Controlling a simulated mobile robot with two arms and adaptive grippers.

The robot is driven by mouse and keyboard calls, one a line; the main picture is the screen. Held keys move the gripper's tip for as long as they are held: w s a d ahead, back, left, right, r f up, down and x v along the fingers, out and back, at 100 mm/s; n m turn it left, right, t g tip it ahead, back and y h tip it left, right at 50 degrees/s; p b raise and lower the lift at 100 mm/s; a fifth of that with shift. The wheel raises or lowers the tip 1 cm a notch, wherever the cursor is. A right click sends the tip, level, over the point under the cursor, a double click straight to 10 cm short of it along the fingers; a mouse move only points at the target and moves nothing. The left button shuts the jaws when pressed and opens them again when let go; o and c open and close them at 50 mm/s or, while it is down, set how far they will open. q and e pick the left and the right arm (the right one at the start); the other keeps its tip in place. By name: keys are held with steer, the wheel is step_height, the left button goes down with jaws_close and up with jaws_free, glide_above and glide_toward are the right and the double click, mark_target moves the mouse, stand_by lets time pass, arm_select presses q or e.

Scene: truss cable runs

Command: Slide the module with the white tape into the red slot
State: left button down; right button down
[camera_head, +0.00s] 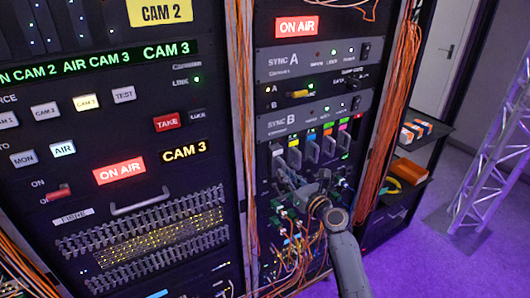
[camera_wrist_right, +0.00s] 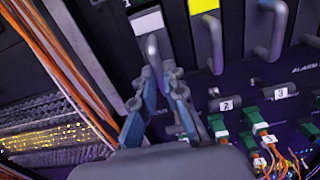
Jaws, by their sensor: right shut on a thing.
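The module with the white tape (camera_wrist_right: 147,21) is at the left of a row of grey modules in the right wrist view. It also shows in the head view (camera_head: 277,149), upright in the rack. My right gripper (camera_wrist_right: 160,72) is shut on the lower end of this module's handle (camera_wrist_right: 153,48). In the head view my right gripper (camera_head: 292,186) is small and reaches up from below the row, among dark rack parts. I cannot make out a red slot for certain. My left gripper is not in view.
A module with yellow tape (camera_wrist_right: 203,6) stands just right of the held one. Below are green connectors (camera_wrist_right: 249,114) with numbered tags and thin cables. Orange cable bundles (camera_head: 395,110) run down the rack's right side. A shelf (camera_head: 410,185) with boxes stands farther right.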

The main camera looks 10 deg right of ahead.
steer(key=shift+p+v, duration=0.85)
steer(key=shift+v, duration=1.2)
steer(key=shift+s, duration=0.1)
steer(key=shift+p+v, duration=0.75)
steer(key=shift+v, duration=1.4)
steer(key=shift+s, duration=0.15)
steer(key=shift+p+v, duration=0.5)
steer(key=shift+v, duration=1.6)
steer(key=shift+d+r, duration=0.1)
